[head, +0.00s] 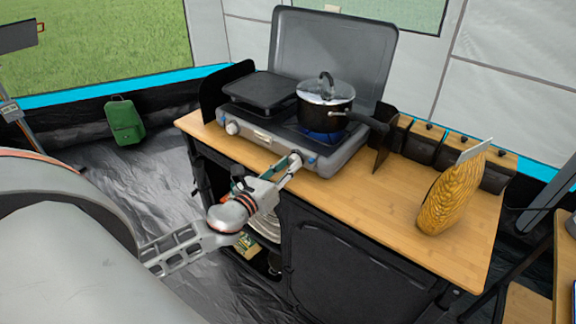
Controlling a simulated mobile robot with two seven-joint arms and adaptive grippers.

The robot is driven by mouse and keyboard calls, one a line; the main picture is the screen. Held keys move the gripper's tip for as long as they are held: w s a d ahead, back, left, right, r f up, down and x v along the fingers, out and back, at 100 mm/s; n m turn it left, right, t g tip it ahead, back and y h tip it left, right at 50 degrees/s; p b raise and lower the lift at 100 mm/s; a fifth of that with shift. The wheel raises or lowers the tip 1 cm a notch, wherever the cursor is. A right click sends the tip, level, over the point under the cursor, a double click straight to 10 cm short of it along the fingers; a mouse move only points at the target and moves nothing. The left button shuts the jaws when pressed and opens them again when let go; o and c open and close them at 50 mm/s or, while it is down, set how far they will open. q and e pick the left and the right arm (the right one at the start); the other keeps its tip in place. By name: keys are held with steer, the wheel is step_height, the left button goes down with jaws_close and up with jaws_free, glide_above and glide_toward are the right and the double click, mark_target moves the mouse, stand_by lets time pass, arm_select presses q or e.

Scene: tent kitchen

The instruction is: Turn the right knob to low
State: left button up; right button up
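A grey two-burner camping stove (262,140) stands on the wooden counter with its lid raised. Its left knob (232,128) is white and uncovered. My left gripper (292,162) is at the stove's front panel, at the right knob (296,157). The fingertips are at or very near this knob and partly hide it. I cannot tell whether they are closed on it, nor how the knob is turned. A blue flame (322,137) burns under the dark lidded pot (326,105) on the right burner. My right gripper is not in view.
A black griddle (258,88) covers the left burner. A yellow patterned object (448,200) stands on the counter (365,195) at the right, before several dark-fronted wooden boxes (424,143). The counter front between stove and yellow object is clear. A green bag (125,122) is at the left.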

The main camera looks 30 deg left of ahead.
arm_select(q)
steer(key=shift+r+n, duration=0.1)
steer(key=shift+n, duration=0.3)
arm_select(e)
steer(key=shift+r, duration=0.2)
arm_select(q)
steer(key=n+p, duration=0.2)
steer(key=n, duration=0.2)
steer(key=shift+r, duration=0.1)
steer(key=n+p, duration=0.3)
steer(key=n, duration=0.2)
steer(key=shift+a, duration=0.1)
steer(key=shift+n, duration=0.4)
steer(key=shift+n+g+p, duration=0.3)
steer(key=shift+n+p, duration=0.3)
steer(key=shift+n, duration=0.5)
steer(key=shift+n+h, duration=0.3)
steer(key=shift+n, duration=0.9)
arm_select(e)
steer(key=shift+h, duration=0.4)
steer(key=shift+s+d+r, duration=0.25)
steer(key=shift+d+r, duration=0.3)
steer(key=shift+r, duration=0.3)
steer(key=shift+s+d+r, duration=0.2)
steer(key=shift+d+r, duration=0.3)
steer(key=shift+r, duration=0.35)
